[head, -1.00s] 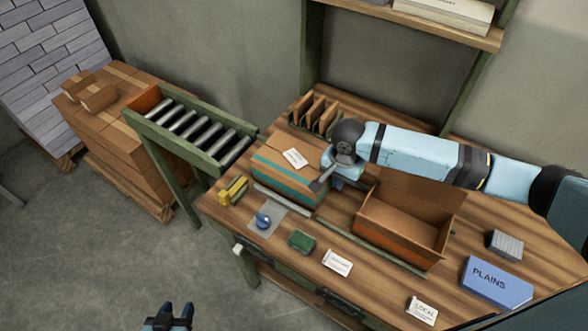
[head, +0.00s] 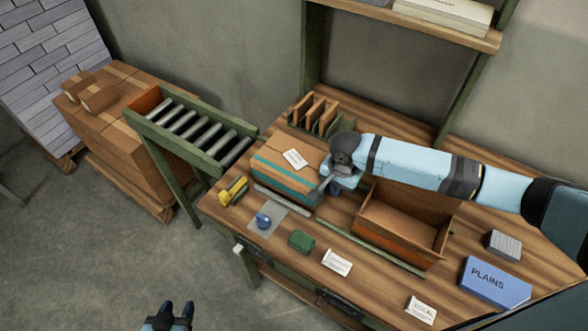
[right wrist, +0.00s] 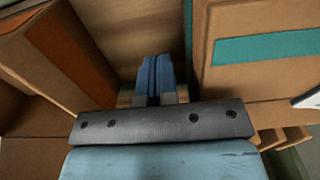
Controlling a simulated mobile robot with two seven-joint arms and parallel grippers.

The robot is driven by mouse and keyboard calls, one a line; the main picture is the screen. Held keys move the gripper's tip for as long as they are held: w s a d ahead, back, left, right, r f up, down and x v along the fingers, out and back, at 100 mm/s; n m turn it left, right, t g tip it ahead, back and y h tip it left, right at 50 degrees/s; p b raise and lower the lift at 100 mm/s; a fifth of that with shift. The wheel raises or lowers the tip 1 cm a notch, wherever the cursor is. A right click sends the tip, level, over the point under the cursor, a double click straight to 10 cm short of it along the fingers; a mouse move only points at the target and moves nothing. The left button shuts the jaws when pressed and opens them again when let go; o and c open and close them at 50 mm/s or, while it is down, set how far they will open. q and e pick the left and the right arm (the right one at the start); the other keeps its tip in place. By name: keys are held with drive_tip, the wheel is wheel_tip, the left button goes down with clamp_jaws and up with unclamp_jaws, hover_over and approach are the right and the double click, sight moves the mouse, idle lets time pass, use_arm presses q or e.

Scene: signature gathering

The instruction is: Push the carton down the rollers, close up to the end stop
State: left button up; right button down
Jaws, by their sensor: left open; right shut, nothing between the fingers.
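The closed brown carton (head: 272,172) with a teal stripe and a white label sits on the bench, near the lower right end of the rollers (head: 190,127). An orange board (head: 146,101) stands at their far upper left end. My right gripper (head: 325,186) is shut and empty, low beside the carton's right side. In the right wrist view its fingers (right wrist: 154,68) point down between the carton (right wrist: 240,75) on the right and an open box (right wrist: 50,55) on the left. A narrow gap shows beside the carton; contact is unclear. My left gripper (head: 172,311) is open, low over the floor.
The open box (head: 400,228) stands right of my right gripper. Upright dividers (head: 316,112) stand behind the carton. A yellow item (head: 233,190), a blue-topped stamp (head: 263,221) and a green block (head: 301,241) lie in front. The rollers are bare.

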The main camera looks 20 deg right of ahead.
sight(275, 157)
drive_tip(key=shift+f, duration=0.1)
drive_tip(key=w+a, duration=0.5)
drive_tip(key=w, duration=0.1)
drive_tip(key=shift+w+a+p, duration=0.25)
drive_tip(key=shift+a+p, duration=0.05)
drive_tip(key=shift+a, duration=0.1)
use_arm(q)
drive_tip(key=shift+f+b, duration=0.8)
drive_tip(key=shift+b, duration=0.35)
use_arm(e)
drive_tip(key=shift+w+a, duration=1.9)
drive_tip(key=shift+w, duration=0.25)
drive_tip(key=shift+w+a, duration=1.9)
drive_tip(key=shift+w, duration=0.2)
